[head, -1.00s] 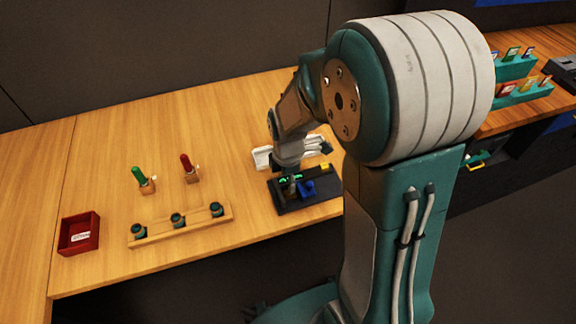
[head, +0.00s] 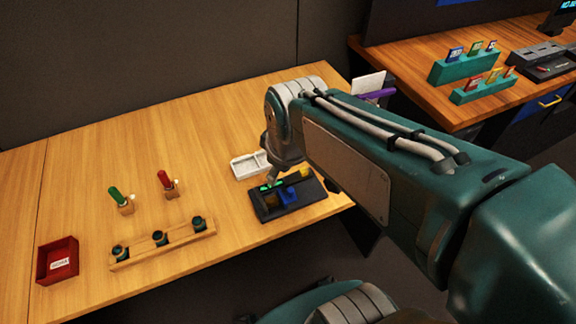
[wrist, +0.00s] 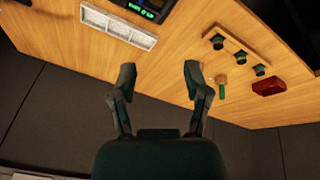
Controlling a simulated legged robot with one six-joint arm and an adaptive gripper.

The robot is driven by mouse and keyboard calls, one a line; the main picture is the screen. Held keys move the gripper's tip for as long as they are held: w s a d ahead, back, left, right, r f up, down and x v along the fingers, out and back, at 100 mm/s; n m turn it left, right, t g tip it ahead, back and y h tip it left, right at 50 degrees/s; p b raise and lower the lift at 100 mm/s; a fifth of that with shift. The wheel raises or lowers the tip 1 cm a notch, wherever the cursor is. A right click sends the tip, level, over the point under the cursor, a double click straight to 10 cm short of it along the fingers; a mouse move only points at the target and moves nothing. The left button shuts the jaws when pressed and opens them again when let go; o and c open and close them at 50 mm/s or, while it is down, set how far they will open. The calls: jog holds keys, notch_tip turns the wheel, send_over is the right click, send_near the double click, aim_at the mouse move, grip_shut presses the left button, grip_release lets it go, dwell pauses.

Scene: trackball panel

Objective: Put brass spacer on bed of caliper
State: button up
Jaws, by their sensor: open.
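The dark caliper (head: 291,207) lies near the table's right front edge, with a lit green readout (head: 271,186) and a blue part on it. Its readout also shows at the top of the wrist view (wrist: 142,9). A small yellow block (head: 306,173) is at its back right corner; I cannot tell whether this is the brass spacer. I cannot make out a brass spacer elsewhere. My gripper (wrist: 158,72) is open, with nothing between its fingers in the wrist view. In the head view my wrist hangs over the caliper's back left, and the fingertips are hard to make out.
A white compartment tray (head: 247,166) lies behind the caliper. To the left are a wooden rack (head: 190,238) with three dark pieces, green (head: 115,194) and red (head: 164,179) handled tools, and a red labelled box (head: 57,262). Card holders (head: 464,66) stand on another table.

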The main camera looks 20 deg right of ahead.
jog(key=s+r+m+t, duration=0.2)
jog(key=s+r+m, duration=0.1)
jog(key=s+m, duration=0.2)
jog(key=shift+s+m, duration=0.25)
jog(key=shift+m, duration=0.35)
